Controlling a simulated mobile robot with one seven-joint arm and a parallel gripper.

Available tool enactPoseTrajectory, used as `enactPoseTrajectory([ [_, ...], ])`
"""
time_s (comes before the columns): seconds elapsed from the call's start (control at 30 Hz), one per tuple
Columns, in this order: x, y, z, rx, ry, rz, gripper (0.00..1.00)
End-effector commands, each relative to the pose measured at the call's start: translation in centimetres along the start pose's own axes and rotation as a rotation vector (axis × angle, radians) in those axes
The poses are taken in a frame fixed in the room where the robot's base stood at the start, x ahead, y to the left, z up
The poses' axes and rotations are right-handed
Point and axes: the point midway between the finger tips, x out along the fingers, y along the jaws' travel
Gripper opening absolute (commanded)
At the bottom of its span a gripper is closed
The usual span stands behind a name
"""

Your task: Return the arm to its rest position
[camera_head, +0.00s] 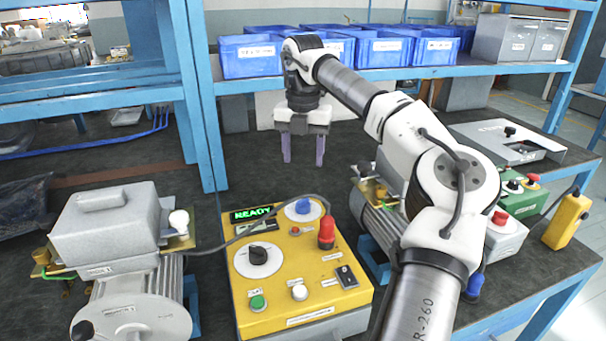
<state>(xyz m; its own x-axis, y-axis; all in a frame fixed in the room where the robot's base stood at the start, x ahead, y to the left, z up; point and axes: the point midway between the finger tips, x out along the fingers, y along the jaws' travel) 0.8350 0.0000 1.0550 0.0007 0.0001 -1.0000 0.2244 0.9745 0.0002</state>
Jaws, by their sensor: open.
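My arm reaches from the lower right of the head view up and over to the left. My gripper (303,164) hangs at its end, fingers pointing down, above the dark bench top (240,177) near the shelf's front. The two fingers are apart with nothing between them. The yellow control box (298,268) stands in front of the gripper, with a green READY display (252,213), knobs, a red lever and several buttons. My gripper does not touch it.
A grey blower motor (130,260) stands at the left. Another motor (375,212) is partly hidden behind my arm. Blue bins (250,57) line the shelf behind the gripper.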

Motion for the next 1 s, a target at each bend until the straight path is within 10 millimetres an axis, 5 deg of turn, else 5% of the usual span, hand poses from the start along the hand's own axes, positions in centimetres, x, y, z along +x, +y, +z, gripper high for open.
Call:
enactPoseTrajectory([
  [0.57,-2.2,0.0,0.0,-0.001,0.000,0.000,0.55],
  [0.97,-13.5,0.0,0.0,-0.001,0.000,0.000,0.55],
  [1.0,-11.5,0.0,0.0,-0.001,0.002,0.000,0.55],
])
